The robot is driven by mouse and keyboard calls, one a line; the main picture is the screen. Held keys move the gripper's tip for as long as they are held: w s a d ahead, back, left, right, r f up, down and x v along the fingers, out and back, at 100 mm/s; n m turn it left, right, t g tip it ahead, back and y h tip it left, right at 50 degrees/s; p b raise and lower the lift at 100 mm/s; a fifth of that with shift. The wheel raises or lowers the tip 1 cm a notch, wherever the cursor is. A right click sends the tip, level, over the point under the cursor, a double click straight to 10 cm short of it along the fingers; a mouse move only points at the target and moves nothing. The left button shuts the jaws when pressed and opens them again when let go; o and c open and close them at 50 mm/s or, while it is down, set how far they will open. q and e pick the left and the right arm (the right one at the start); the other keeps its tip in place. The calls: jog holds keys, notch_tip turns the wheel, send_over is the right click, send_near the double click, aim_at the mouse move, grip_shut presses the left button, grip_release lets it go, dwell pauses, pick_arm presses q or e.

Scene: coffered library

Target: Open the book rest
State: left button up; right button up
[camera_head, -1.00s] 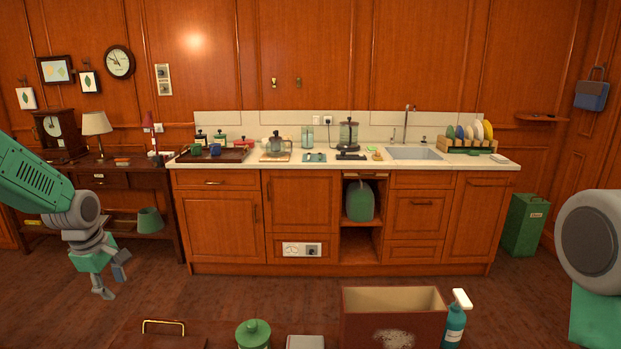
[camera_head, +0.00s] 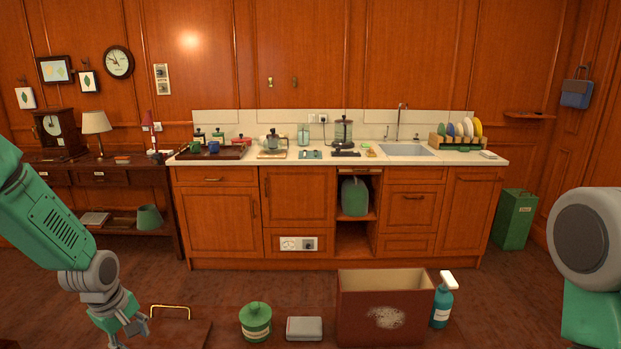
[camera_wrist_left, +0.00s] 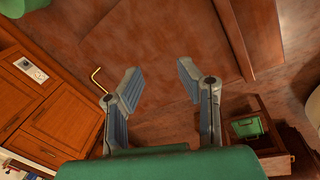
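A flat brown wooden panel (camera_head: 180,335) with a brass bar handle (camera_head: 170,308) lies at the bottom left of the head view. It appears to be the book rest, lying flat, and its near part is cut off by the frame. A brass bar (camera_wrist_left: 97,82) also shows beside a finger in the left wrist view. My left gripper (camera_head: 126,338) is just left of the panel in the head view. The left wrist view shows its two fingers (camera_wrist_left: 160,80) spread apart with nothing between them. My right arm shows at the right edge, but its gripper is out of frame.
A kitchen counter (camera_head: 330,157) and a side table (camera_head: 100,170) stand farther back, beyond open floor.

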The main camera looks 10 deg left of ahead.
pick_arm(q)
jog(key=s+d+f+m, duration=0.2)
jog(key=s+d+f, duration=0.1)
jog(key=s, duration=0.2)
jog(key=s+d+f+m, duration=0.2)
jog(key=s+d+f, duration=0.1)
jog(key=s+f, duration=0.1)
jog(key=s+d+f+m+g, duration=0.1)
jog(key=s+d+f+m, duration=0.1)
jog(key=s, duration=0.4)
jog(key=shift+d+f+m, duration=0.4)
jog(key=shift+d+f, duration=0.3)
jog(key=shift+f, duration=0.05)
jog(key=s+d+f+m+g+b, duration=0.15)
jog(key=s+m, duration=0.25)
jog(key=s, duration=0.5)
jog(key=s+d+m+t, duration=0.1)
jog(key=s+d+m, duration=0.25)
jog(key=s, duration=0.55)
notch_tip(320, 180, down, 9)
jog(key=w+b, duration=0.2)
jog(key=b, duration=0.6)
jog(key=shift+w+d+m+b, duration=0.3)
jog(key=shift+w+d+m, duration=0.05)
jog(key=shift+m, duration=0.1)
